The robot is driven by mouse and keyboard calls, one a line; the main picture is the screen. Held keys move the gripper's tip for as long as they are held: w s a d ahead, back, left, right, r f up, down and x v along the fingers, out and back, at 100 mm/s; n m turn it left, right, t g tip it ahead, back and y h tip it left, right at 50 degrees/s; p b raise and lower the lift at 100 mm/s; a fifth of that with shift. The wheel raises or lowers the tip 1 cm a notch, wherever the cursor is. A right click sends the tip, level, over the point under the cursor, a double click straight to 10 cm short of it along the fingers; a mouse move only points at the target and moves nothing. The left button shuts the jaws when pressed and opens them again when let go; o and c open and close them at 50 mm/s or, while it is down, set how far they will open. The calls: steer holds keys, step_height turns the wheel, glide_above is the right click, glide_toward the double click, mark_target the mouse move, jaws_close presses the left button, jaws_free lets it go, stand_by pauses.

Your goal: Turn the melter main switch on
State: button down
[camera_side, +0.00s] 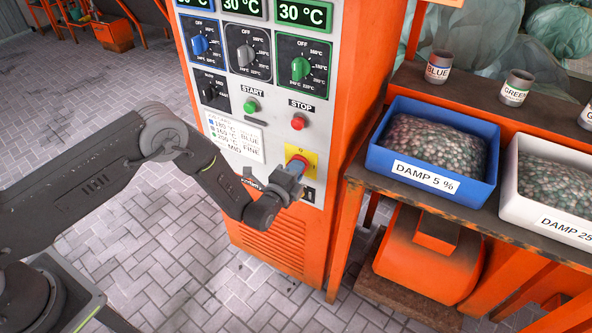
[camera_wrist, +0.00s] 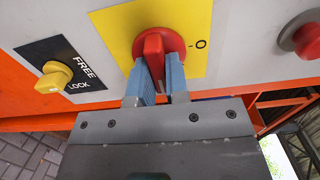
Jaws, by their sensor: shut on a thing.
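The melter main switch is a red rotary knob (camera_wrist: 153,46) on a yellow plate (camera_wrist: 198,20), with an "O" mark to its right in the wrist view. In the side view the yellow plate (camera_side: 311,157) is low on the melter's front panel, and the knob (camera_side: 297,163) is partly hidden by my gripper. My gripper (camera_wrist: 158,72) has its two blue fingers on either side of the knob's handle and is shut on it. In the side view my gripper (camera_side: 292,176) reaches the panel from the front left.
A yellow FREE/LOCK knob (camera_wrist: 54,77) is left of the switch in the wrist view. A red stop button (camera_side: 298,122) and green start button (camera_side: 250,106) sit above, under three dials and 30 °C displays. A bench with a blue DAMP 5 % tray (camera_side: 385,165) stands right.

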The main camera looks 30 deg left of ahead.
steer(key=c, duration=1.1)
jaws_free()
steer(key=shift+s, duration=0.15)
steer(key=s, duration=1.3)
steer(key=shift+s, duration=0.3)
